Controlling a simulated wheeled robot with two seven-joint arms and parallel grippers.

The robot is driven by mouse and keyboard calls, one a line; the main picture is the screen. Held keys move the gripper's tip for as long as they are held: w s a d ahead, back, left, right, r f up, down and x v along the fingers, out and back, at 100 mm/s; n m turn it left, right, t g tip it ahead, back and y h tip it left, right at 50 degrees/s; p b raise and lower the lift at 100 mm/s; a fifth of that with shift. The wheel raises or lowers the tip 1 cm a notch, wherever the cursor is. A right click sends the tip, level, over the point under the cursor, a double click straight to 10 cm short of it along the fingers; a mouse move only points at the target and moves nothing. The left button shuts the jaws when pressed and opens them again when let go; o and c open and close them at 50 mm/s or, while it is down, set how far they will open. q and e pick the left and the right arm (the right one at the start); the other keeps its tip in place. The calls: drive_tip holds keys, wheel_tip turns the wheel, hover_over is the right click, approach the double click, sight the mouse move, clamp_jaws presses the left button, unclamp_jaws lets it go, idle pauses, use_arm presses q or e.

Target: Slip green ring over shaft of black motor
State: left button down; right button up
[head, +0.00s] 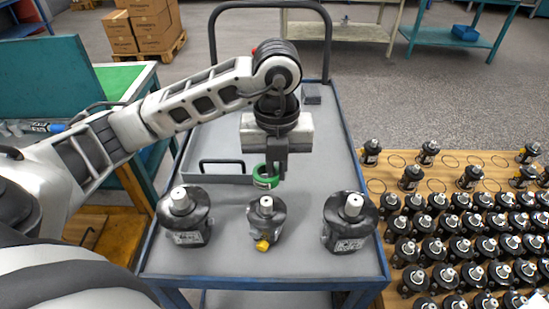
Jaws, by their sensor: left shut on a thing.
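My left gripper (278,168) points down over the cart and is shut on the green ring (265,177), which is held above the cart top, behind the middle motor. Three black motors with light shafts pointing up stand in a row on the cart: a left one (184,216), a smaller middle one (266,220) with a yellow fitting at its front, and a right one (350,222). The ring is apart from all three shafts, nearest to the middle one. Part of the ring is hidden by the gripper fingers. My right gripper is not in view.
The grey cart (300,275) has a blue frame and a raised handle at the back. A grey tray (203,180) lies behind the motors. A wooden board (390,175) with many black motors stands at the right. A green-topped table (125,80) is at the left.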

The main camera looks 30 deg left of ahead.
use_arm(q)
drive_tip(key=f+n+b, duration=0.1)
drive_tip(key=n, duration=0.1)
drive_tip(key=f+n+b, duration=0.1)
drive_tip(key=f+n, duration=0.1)
drive_tip(key=n, duration=0.1)
drive_tip(key=shift+a, duration=0.2)
drive_tip(key=shift+f+b, duration=0.8)
drive_tip(key=shift+b, duration=0.1)
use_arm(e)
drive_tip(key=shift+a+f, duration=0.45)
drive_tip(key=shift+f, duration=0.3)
use_arm(q)
drive_tip(key=shift+f, duration=0.1)
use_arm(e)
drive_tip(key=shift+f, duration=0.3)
use_arm(q)
drive_tip(key=shift+f, duration=0.1)
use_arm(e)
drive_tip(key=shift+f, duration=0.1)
